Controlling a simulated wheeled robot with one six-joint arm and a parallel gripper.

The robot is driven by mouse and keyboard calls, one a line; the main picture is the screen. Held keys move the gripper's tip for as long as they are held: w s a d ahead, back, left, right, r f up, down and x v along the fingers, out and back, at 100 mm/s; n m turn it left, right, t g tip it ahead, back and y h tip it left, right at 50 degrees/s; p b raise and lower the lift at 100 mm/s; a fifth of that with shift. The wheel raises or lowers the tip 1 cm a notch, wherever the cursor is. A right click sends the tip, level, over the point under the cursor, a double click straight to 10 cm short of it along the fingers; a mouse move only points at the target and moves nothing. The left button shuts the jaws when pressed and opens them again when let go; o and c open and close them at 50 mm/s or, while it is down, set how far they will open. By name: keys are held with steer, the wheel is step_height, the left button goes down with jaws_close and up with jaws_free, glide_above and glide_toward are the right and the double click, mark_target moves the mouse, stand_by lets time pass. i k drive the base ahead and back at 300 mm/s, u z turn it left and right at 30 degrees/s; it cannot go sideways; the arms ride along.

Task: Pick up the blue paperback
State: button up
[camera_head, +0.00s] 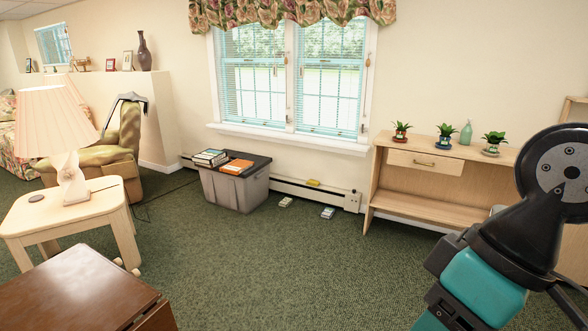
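I cannot make out a clearly blue paperback. A grey storage bin (233,193) with a dark lid stands on the carpet below the window. A small stack of books (209,158) lies on the left of its lid; the cover colours are too small to tell. An orange book (236,167) lies flat beside the stack. Two small items lie on the carpet right of the bin: a pale one (286,202) and a blue-grey and white one (328,213). I cannot tell whether either is a book. My arm shows at the lower right; my gripper is not in view.
A wooden shelf unit (425,211) with several potted plants and a green bottle stands at the right. A cream side table (105,215) with a lamp (72,180) and a brown table (85,290) are at the left. An armchair (115,155) is behind. The middle carpet is clear.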

mark_target(328, 211)
steer(key=u, duration=0.2)
steer(key=i, duration=5.65)
steer(key=z, duration=0.1)
